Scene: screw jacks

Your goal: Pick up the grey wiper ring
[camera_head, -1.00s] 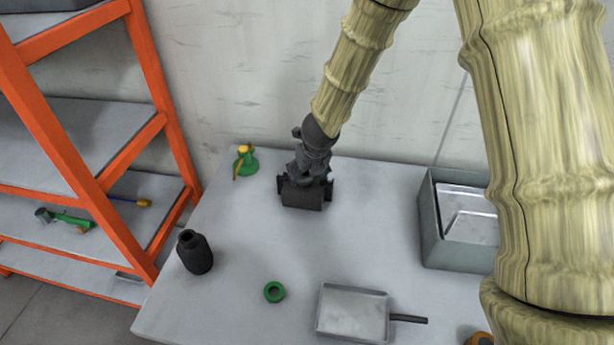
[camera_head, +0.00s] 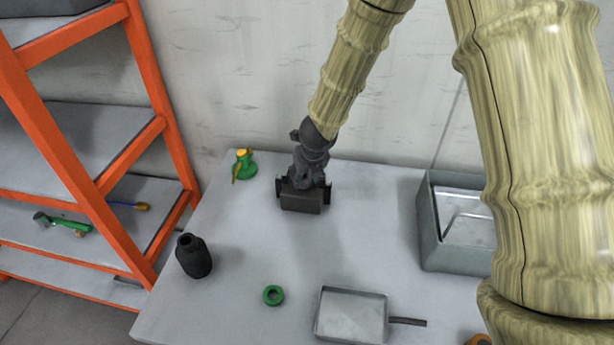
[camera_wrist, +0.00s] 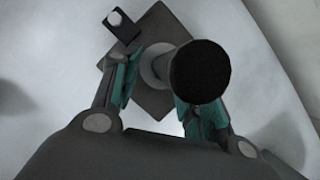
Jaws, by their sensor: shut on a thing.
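My gripper (camera_wrist: 165,90) has teal-padded fingers on either side of a dark piece (camera_wrist: 202,72) with a round black end, a round post and a square plate. It is shut on this piece. A pale grey collar (camera_wrist: 152,62) shows around the foot of the post; I cannot tell whether it is the grey wiper ring. In the head view my gripper (camera_head: 304,190) is low over the back of the table, pointing down. No separate grey ring is clearly visible.
The grey table (camera_head: 240,235) holds a black bottle-like part (camera_head: 194,256), a green ring (camera_head: 273,295), a green and yellow piece (camera_head: 244,166), a metal pan (camera_head: 350,316) and a grey bin (camera_head: 432,225). An orange-framed shelf (camera_head: 80,170) stands at left. The table's middle is clear.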

